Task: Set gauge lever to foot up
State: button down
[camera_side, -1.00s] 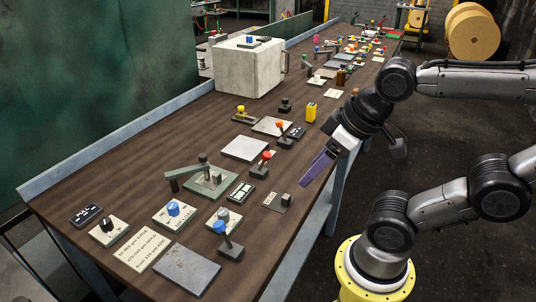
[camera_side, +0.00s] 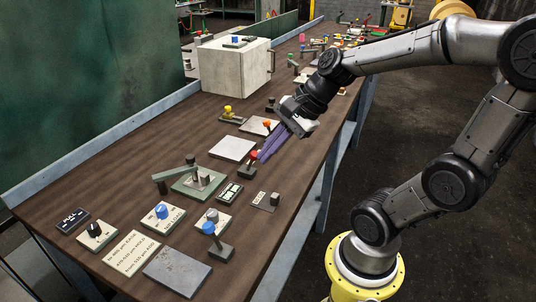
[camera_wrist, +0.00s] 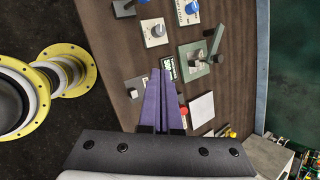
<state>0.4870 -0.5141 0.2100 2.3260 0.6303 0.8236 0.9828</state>
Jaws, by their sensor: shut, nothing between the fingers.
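A green-based unit with a swinging arm (camera_side: 200,182), likely the gauge, stands mid-bench, with a small display (camera_side: 230,194) beside it. They also show in the wrist view as the green unit (camera_wrist: 192,68) and the display (camera_wrist: 168,68). A red-knobbed lever (camera_side: 252,156) stands just right of the unit; its red knob (camera_wrist: 183,110) shows beside my fingers in the wrist view. I cannot read which lever is labelled for the foot. My gripper (camera_side: 262,158) has purple fingers, shut and empty, close to the red knob in the side view; contact cannot be told.
A bare grey plate (camera_side: 233,148) lies behind the red lever. A blue-knobbed lever (camera_side: 212,238), a blue dial (camera_side: 161,211) and a black knob (camera_side: 94,230) stand nearer. A small block on a plate (camera_side: 266,200) sits by the front edge. A large white box (camera_side: 235,68) stands farther back.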

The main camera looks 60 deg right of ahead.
aim_at(251, 160)
jog(key=s+d+f+m+h, duration=0.1)
jog(key=d+f+m, duration=0.1)
jog(key=d+m, duration=0.4)
jog(key=s+d+f+m+t, duration=0.1)
jog(key=d+f+m, duration=0.2)
jog(key=d+m, duration=0.3)
jog(key=d, duration=0.4)
jog(key=shift+s+f+h, duration=0.2)
jog(key=shift+f+h, duration=0.05)
jog(key=shift+h, duration=0.15)
jog(key=x, duration=0.9)
jog(key=shift+f, duration=0.3)
jog(key=w, duration=0.3)
jog(key=shift+a+r, duration=0.35)
jog(key=shift+r, duration=0.05)
jog(key=shift+w+a+r, duration=0.1)
jog(key=shift+w+r, duration=0.1)
jog(key=shift+w, duration=0.3)
jog(key=shift+w+r, duration=0.15)
